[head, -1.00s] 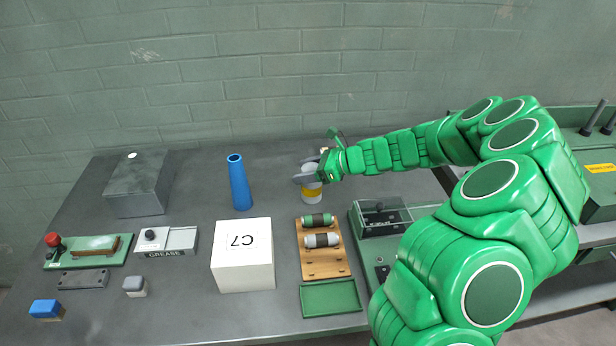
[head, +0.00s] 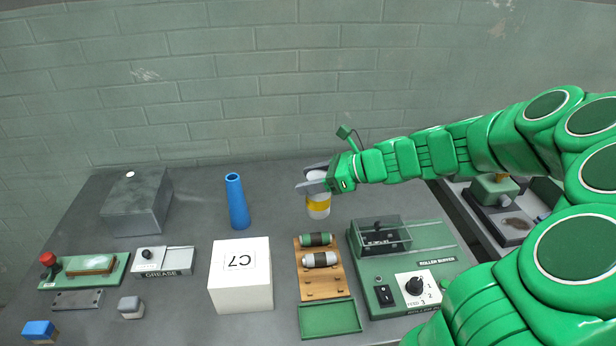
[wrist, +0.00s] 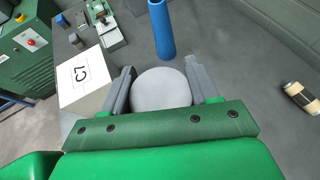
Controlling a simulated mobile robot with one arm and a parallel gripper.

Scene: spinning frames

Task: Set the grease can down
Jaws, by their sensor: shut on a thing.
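The grease can (head: 318,207) is a pale can with a yellow band, upright behind the wooden rack. My gripper (head: 312,184) is shut on its upper part from the right. In the wrist view the can's round grey top (wrist: 161,89) sits between the two fingers. Whether its base touches the table is hard to tell. A grey-and-white plate labelled GREASE (head: 163,261), with a black knob, lies at the left of the table.
A blue cone (head: 237,203) stands left of the can, with a white C7 box (head: 241,287) nearer. The wooden rack (head: 320,283) holds two rollers; a green machine (head: 400,262) is to its right. Bare grey table surrounds the can. A cream-and-black roll (wrist: 301,97) shows in the wrist view.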

